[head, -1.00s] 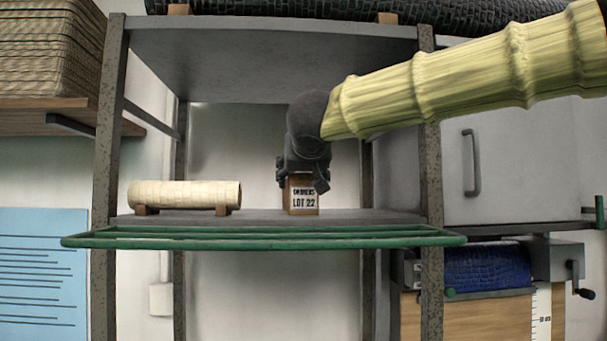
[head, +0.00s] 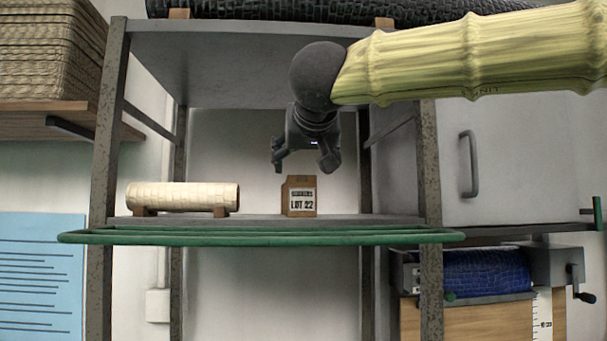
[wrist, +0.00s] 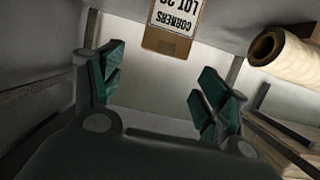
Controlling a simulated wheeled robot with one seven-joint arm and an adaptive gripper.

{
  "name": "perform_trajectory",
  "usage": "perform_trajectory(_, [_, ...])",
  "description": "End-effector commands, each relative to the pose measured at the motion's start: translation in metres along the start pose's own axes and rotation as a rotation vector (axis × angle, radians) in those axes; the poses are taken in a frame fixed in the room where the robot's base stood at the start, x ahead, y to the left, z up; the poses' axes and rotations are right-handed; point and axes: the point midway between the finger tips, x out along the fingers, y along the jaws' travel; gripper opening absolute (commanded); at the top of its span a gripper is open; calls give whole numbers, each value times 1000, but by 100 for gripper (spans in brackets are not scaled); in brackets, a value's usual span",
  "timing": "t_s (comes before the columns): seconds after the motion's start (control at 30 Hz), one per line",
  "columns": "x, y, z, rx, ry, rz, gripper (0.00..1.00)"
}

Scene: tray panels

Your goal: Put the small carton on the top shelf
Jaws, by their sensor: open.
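The small carton (head: 299,196) is brown with a white label reading "LOT 22". It stands upright on the middle shelf (head: 262,222), right of the centre of that shelf. My gripper (head: 304,165) is open and empty, just above the carton and apart from it. In the wrist view the carton (wrist: 173,28) shows at the top, beyond the two spread green-padded fingers (wrist: 160,85). The top shelf (head: 262,27) is the grey board above, with a dark textured roll (head: 290,8) lying on it.
A pale roll (head: 185,196) rests on small wooden blocks left of the carton. A green rail (head: 262,238) runs along the middle shelf's front. Shelf posts stand at left (head: 108,130) and right (head: 429,170). A stack of woven sheets (head: 50,50) sits at far left.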

Motion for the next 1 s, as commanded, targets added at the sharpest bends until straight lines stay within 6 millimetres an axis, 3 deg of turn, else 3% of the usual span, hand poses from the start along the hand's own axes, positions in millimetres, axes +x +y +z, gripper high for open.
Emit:
perform_trajectory(0.1, [-16,0,1,0,1,-2,75])
perform_trajectory(0.3, [-31,0,0,0,0,0,75])
perform_trajectory(1.0, [-33,0,0,-1,0,0,75])
